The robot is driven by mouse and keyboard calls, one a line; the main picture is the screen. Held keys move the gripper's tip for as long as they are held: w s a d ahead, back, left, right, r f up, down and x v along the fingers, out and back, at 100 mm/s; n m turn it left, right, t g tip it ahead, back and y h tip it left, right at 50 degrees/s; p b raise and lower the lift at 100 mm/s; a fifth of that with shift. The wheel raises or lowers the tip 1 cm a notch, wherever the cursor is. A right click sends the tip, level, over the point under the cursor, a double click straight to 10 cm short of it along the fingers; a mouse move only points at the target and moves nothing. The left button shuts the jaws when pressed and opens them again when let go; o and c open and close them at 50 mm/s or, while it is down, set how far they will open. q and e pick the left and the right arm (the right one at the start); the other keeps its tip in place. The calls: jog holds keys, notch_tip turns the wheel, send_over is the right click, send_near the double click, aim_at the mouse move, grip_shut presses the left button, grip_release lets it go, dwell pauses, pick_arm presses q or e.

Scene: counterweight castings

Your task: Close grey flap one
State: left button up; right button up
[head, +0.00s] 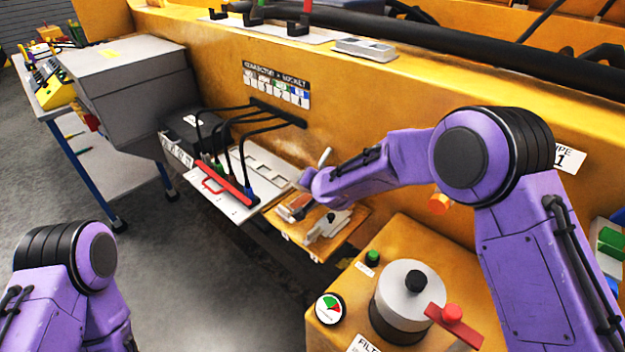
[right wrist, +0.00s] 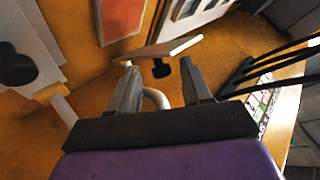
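A thin pale grey flap (head: 325,157) stands raised beside my right wrist in the head view. In the right wrist view the flap (right wrist: 170,48) shows nearly edge-on, with a black knob (right wrist: 161,68) on its near side. My right gripper (right wrist: 157,67) has its fingers apart, with the knob appearing between or just beyond the fingertips; contact cannot be told. A second grey flap (head: 328,226) with a black knob lies on the orange panel. No number shows on either flap. My left gripper is out of view; only its arm shows at lower left.
A reddish opening (head: 296,206) is in the orange panel (head: 347,232). A white slotted board (head: 262,172) with black cables and a red bar lies to its left. A grey canister (head: 400,300) with a red handle stands at front right. Open floor lies left.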

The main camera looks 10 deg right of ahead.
jog(key=shift+r, duration=0.2)
jog(key=shift+s+d+r, duration=0.15)
jog(key=shift+s+r, duration=0.05)
jog(key=a+b+v, duration=0.1)
jog(key=v, duration=0.8)
jog(key=shift+s+d+b, duration=0.35)
jog(key=shift+d, duration=0.05)
jog(key=shift+r, duration=0.1)
